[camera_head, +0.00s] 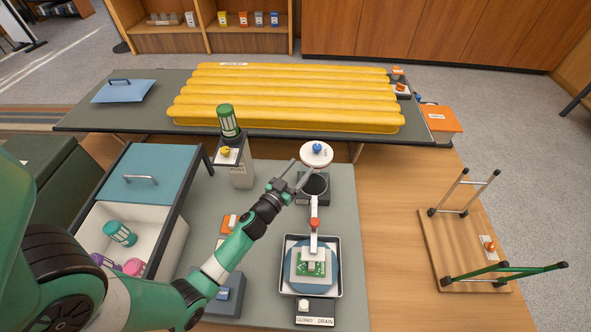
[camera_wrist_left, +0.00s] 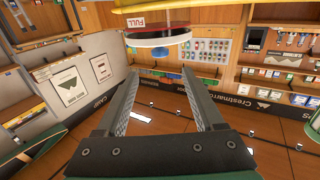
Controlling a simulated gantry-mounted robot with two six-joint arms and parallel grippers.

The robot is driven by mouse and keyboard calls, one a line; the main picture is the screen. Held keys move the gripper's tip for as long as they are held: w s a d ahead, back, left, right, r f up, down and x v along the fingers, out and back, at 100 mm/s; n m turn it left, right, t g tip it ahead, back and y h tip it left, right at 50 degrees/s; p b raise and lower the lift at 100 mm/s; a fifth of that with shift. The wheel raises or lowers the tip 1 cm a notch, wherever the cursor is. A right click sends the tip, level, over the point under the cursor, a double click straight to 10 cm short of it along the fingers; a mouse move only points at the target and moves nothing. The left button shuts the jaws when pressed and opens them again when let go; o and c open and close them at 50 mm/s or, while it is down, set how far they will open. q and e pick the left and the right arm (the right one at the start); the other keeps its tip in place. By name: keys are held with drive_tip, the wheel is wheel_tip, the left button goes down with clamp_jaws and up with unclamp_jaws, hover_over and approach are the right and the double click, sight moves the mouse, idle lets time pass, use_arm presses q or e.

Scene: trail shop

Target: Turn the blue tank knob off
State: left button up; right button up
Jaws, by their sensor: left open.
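The blue tank knob (camera_head: 317,148) sits on the round white top of the tank (camera_head: 316,160), which stands at the back of the grey worktop. My left gripper (camera_head: 299,175) is open and empty, just left of the tank and in front of it in the head view. In the left wrist view the knob (camera_wrist_left: 160,53) shows beyond the open fingertips (camera_wrist_left: 163,85), above and between them, and apart from both. A "FULL" label (camera_wrist_left: 137,22) shows near the tank top there. The knob's turn position cannot be told. My right gripper is not in view.
A grey post with a green-capped lantern (camera_head: 229,121) is to the left. A long yellow pad (camera_head: 285,97) lies behind.

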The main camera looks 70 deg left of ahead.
sight(315, 150)
use_arm(q)
drive_tip(key=shift+v, duration=1.05)
drive_tip(key=w+a+m+b, duration=0.1)
drive_tip(key=w+a+m, duration=0.1)
drive_tip(key=m, duration=1)
drive_tip(key=w+a+m+b, duration=0.1)
drive_tip(key=w+a+m, duration=0.2)
drive_tip(key=m, duration=0.9)
drive_tip(key=w+a+m+b, duration=0.1)
drive_tip(key=w+m, duration=0.4)
drive_tip(key=m, duration=0.7)
drive_tip(key=shift+a+b, duration=0.3)
drive_tip(key=shift+a, duration=0.35)
clamp_jaws()
